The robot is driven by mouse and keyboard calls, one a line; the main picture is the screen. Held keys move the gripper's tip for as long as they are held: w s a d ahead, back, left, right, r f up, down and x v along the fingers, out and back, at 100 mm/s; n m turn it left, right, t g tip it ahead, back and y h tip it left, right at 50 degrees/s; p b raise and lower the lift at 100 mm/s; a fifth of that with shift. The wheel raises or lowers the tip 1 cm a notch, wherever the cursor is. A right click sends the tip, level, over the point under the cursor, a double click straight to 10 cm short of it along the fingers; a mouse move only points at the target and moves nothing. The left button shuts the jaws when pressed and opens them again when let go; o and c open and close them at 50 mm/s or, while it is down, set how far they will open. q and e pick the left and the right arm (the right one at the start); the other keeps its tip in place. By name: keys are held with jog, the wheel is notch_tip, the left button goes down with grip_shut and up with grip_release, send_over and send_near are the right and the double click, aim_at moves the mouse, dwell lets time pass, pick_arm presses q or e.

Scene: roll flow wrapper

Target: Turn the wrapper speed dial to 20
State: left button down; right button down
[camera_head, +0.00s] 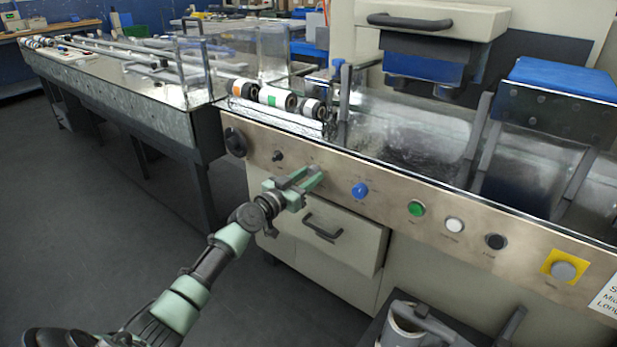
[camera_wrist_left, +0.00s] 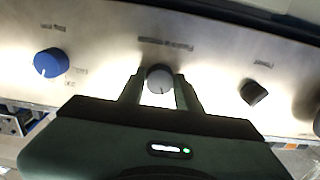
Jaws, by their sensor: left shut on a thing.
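My left gripper (camera_head: 311,177) reaches up to the machine's front panel, between a small black knob and a blue knob. In the left wrist view its two fingers (camera_wrist_left: 159,88) stand on either side of a round grey dial (camera_wrist_left: 160,78), shut on it. The dial has a light pointer mark low on its face. A printed label sits above the dial in that view, too small to read. In the head view the dial is hidden behind the gripper. My right gripper is not in view.
The panel carries the blue knob (camera_head: 360,190), the black knob (camera_head: 278,156), a green button (camera_head: 416,208), a white button (camera_head: 454,225), a black button (camera_head: 495,241) and a grey button on yellow (camera_head: 563,270). A drawer handle (camera_head: 323,228) juts out below. The floor at left is clear.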

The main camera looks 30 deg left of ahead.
pick_arm(q)
jog(key=shift+n, duration=0.3)
jog(key=n, duration=0.3)
jog(key=shift+n+b, duration=0.3)
jog(key=shift+b, duration=0.05)
jog(key=n, duration=0.5)
jog(key=shift+n, duration=0.3)
jog(key=c, duration=1)
grip_release()
jog(key=shift+s, duration=0.1)
jog(key=s+p, duration=0.1)
jog(key=s, duration=0.6)
jog(key=shift+s+a, duration=0.25)
jog(key=shift+s, duration=0.05)
